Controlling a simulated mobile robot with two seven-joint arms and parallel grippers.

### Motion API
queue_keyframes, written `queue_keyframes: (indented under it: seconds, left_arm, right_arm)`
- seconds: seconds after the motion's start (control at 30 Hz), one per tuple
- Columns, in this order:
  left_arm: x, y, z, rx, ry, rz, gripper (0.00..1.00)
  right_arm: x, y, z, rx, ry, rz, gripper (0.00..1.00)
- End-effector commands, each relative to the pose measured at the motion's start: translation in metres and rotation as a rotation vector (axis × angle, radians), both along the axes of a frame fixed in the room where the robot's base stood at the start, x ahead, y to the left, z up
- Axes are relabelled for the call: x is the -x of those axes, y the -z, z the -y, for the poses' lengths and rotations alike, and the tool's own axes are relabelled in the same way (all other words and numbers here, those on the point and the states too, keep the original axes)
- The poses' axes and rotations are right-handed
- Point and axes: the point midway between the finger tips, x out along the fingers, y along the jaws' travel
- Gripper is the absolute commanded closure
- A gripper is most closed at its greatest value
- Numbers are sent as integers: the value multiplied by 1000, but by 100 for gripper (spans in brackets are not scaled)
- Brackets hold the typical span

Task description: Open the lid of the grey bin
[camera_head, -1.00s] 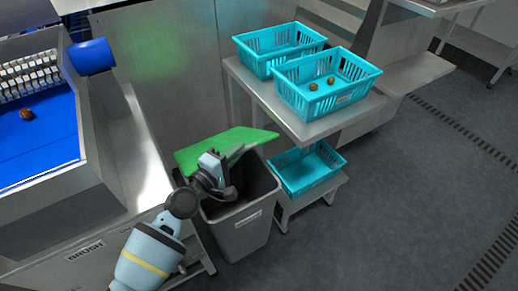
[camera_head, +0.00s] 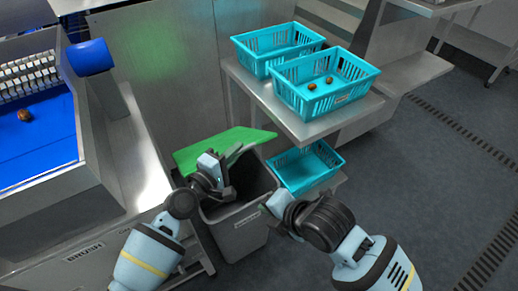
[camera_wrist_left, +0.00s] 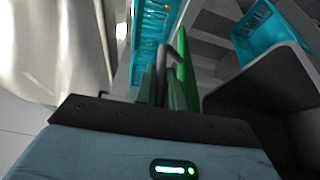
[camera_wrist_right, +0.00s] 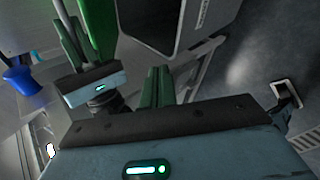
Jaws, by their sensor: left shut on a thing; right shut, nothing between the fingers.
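The grey bin (camera_head: 238,236) stands on the floor between the metal machine and the crate stand, its dark inside showing. Its green lid (camera_head: 250,136) is raised and stands tilted at the bin's far side. My left gripper (camera_head: 228,166) is at the lid over the bin mouth.
Two turquoise crates (camera_head: 325,97) stand on the metal stand (camera_head: 340,123) to the right, the nearer holding dates. Another crate (camera_head: 308,172) sits on the lower shelf, close to my right gripper. The machine with a blue belt (camera_head: 35,140) is at left. Floor at right is free.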

Motion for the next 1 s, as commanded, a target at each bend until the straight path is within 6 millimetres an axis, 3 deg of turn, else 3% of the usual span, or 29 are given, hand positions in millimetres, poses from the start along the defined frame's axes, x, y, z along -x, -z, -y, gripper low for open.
queue_keyframes:
  seconds: [0.2,0.5,0.7,1.0]
  left_arm:
    - [0,0,-1,0,-1,1,100]
    - [0,0,-1,0,-1,1,100]
    - [0,0,-1,-1,-1,0,100]
    - [0,0,-1,-1,-1,0,100]
  right_arm:
    - [-27,-42,-3,254,-272,196,100]
    - [-53,-87,7,591,-579,389,100]
    - [-60,-101,12,702,-674,438,100]
    - [-62,-100,12,721,-690,444,100]
